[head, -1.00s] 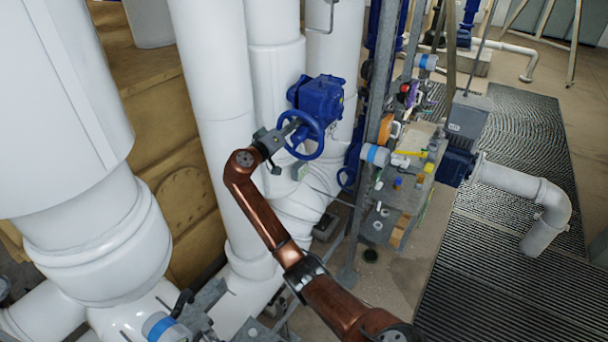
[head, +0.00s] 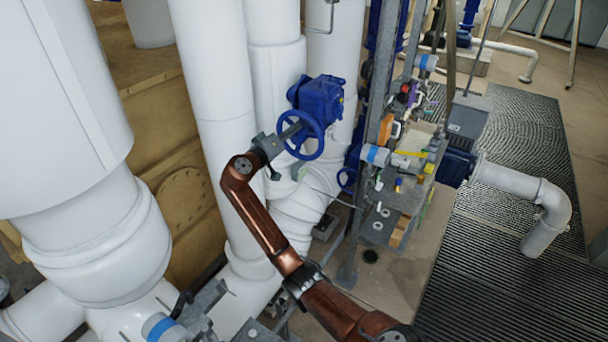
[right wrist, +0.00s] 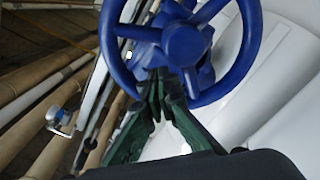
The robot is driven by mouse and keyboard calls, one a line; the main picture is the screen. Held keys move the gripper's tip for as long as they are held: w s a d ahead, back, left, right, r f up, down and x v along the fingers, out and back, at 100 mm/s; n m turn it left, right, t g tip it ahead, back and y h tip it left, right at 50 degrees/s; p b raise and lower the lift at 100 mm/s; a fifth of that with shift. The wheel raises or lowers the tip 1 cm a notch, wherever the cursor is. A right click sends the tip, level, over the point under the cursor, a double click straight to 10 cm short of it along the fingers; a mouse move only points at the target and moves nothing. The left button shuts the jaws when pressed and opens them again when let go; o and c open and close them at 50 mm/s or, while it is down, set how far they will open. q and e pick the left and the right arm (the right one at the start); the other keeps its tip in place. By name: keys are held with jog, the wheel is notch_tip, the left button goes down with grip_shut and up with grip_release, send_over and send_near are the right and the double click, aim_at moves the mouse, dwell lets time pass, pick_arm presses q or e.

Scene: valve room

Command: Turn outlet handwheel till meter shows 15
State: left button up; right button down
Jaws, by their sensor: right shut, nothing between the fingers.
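A blue handwheel (head: 318,146) sits on a blue valve gearbox (head: 322,98) in front of white pipes. My right gripper (head: 288,132) is at the wheel's left side in the head view. In the right wrist view the handwheel (right wrist: 251,45) fills the upper middle. There my right gripper's green fingers (right wrist: 159,82) are shut and empty, their tips at the lower left of the wheel, near a spoke and the rim. I cannot tell whether they touch it. No readable meter value shows. My left gripper is not in view.
A second blue wheel (head: 346,179) is partly hidden behind a grey post. A cluttered shelf (head: 405,198) stands right of the post. Large white pipes (head: 215,110) are close on the left. Dark floor grating (head: 520,130) lies to the right.

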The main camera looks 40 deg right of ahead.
jog(key=v, duration=1)
dwell(0.5)
